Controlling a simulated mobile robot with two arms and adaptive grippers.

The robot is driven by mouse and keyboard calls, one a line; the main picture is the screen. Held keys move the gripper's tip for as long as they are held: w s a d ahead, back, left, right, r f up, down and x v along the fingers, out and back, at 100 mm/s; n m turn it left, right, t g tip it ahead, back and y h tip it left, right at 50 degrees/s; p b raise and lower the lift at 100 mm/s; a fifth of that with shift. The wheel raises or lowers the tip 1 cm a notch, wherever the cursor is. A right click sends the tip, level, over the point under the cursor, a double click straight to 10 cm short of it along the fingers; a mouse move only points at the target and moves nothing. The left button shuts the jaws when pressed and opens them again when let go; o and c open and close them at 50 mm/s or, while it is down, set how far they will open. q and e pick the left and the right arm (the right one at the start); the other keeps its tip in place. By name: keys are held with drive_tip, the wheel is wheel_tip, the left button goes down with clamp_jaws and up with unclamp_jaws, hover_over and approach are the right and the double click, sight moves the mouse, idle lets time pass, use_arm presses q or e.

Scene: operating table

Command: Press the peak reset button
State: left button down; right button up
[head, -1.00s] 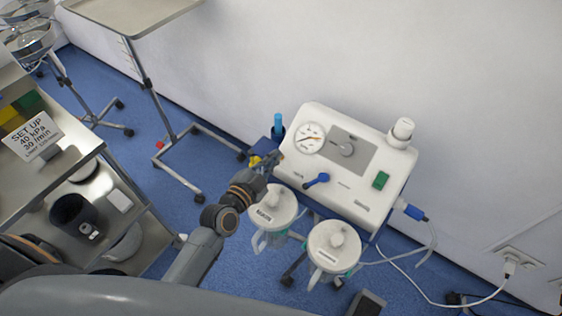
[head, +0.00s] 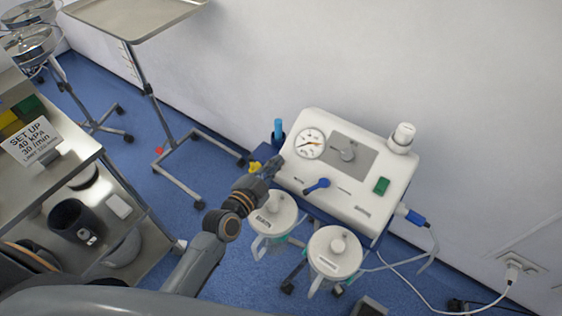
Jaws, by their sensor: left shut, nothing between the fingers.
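The white suction unit (head: 368,205) stands right of the middle, against the wall. I cannot make out a button marked as peak reset; the print is too small. My left gripper (head: 273,165) is shut and empty. Its tips are at the unit's left edge, just left of and below the gauge. I cannot tell whether they touch it. My right gripper is not in view.
Two lidded jars (head: 274,214) (head: 334,252) hang below the unit. A blue bottle (head: 278,131) and a yellow part (head: 255,168) are close to my left gripper. A steel trolley (head: 60,180) with a sign is at left, a tray stand (head: 150,90) behind. A cable runs to a wall socket.

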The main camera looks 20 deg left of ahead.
use_arm(q)
drive_tip(key=shift+f, duration=0.1)
idle(0.6)
drive_tip(key=shift+w+d+f, duration=0.1)
drive_tip(key=shift+w+f, duration=0.15)
drive_tip(key=shift+w+d+f+b, duration=0.1)
drive_tip(key=shift+w+f+b, duration=0.1)
drive_tip(key=shift+f+b, duration=0.15)
idle(0.6)
drive_tip(key=shift+r, duration=0.1)
drive_tip(key=shift+s+a+r+p, duration=0.2)
drive_tip(key=shift+s+r+p, duration=0.35)
drive_tip(key=shift+p, duration=0.3)
drive_tip(key=shift+w, duration=0.15)
drive_tip(key=s+r+p, duration=0.1)
drive_tip(key=r+p, duration=0.1)
drive_tip(key=s+a+r+p, duration=0.1)
drive_tip(key=s+r+p, duration=0.1)
drive_tip(key=shift+r+p, duration=0.1)
drive_tip(key=shift+p, duration=0.3)
